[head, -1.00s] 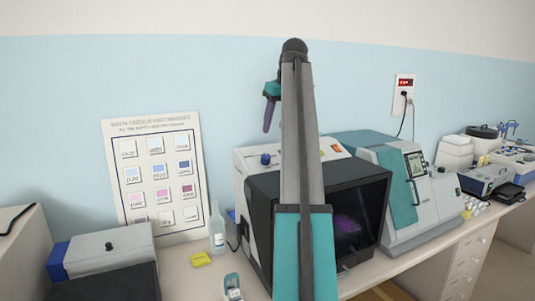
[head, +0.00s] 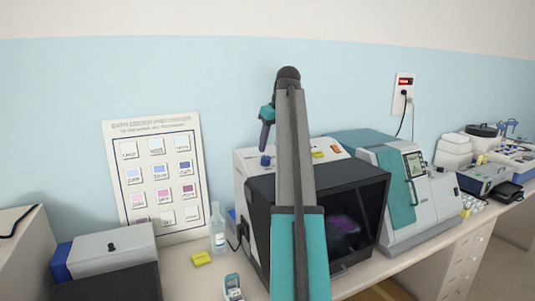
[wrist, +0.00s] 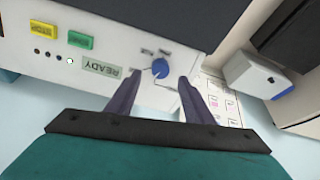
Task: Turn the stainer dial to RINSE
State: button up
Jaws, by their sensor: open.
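The stainer's white panel (head: 243,158) shows behind the dark box in the head view. Its blue dial (head: 265,160) sits near the panel's left end. My gripper (head: 264,148) hangs just above the dial, fingers pointing down. In the wrist view the round blue dial (wrist: 160,69) appears between the tips of my gripper (wrist: 160,78), which is open and empty. I cannot tell whether the fingers are level with the dial or still above it. Small labels (wrist: 155,52) stand beside the dial, too blurred to read, and its setting is unclear. A display (wrist: 101,68) reads READY.
A green button (wrist: 80,40) and a yellow button (wrist: 42,28) sit on the same panel, away from the fingers. A dark-windowed box (head: 345,215) stands in front. A bottle (head: 217,230) and a wall chart (head: 155,170) are to the left.

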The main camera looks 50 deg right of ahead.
aim_at(267, 158)
jog(key=shift+p+x, duration=1.15)
jog(key=shift+x, duration=2.1)
jog(key=c, duration=1)
